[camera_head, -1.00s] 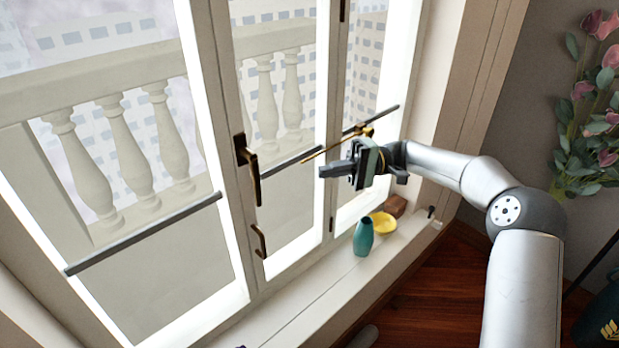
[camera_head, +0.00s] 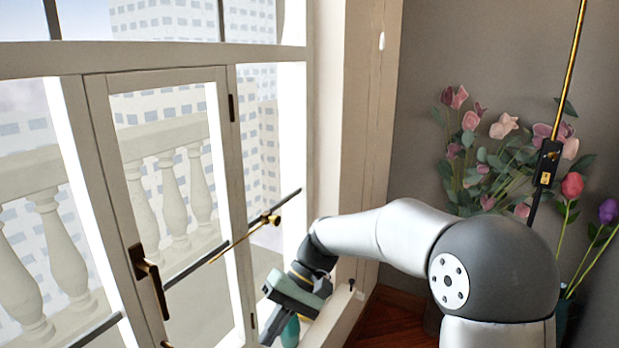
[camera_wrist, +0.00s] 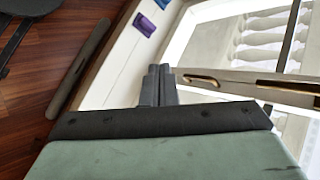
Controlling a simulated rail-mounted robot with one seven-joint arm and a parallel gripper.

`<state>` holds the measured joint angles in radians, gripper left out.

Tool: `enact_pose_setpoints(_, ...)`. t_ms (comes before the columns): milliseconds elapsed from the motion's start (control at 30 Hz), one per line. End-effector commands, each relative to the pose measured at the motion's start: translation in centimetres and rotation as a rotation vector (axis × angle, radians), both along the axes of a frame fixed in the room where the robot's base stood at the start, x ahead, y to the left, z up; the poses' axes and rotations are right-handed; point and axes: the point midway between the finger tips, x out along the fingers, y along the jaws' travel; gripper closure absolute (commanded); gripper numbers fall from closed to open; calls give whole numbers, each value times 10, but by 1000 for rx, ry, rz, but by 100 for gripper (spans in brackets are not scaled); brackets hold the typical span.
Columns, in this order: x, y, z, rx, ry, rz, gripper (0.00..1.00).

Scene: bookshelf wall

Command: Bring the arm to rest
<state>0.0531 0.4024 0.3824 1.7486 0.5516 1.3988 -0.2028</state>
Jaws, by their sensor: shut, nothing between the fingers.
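My gripper (camera_head: 268,328) is at the end of my arm, low in front of the window in the head view, pointing down and to the left. In the wrist view the two dark fingers of my gripper (camera_wrist: 158,84) lie together, shut and empty. The arm is bent at its large grey joint. A teal vase (camera_head: 290,333) shows partly behind the gripper in the head view; I cannot tell whether they touch.
The white window (camera_head: 95,85) has a dark handle (camera_head: 150,280) and a brass-ended bar (camera_head: 262,221). Flowers (camera_head: 470,120) stand at the right by the grey wall.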

Motion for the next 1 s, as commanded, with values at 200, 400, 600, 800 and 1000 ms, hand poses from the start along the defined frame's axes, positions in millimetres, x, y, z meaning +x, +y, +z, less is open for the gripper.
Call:
enact_pose_setpoints(200, -74, -110, -15, -377, -224, -143, 100)
enact_pose_setpoints(400, -137, -187, -31, -563, -383, -248, 100)
enact_pose_setpoints(600, -169, -216, -44, -619, -453, -291, 100)
enact_pose_setpoints(800, -171, -218, -45, -623, -459, -294, 100)
enact_pose_setpoints(1000, -171, -218, -45, -623, -459, -294, 100)
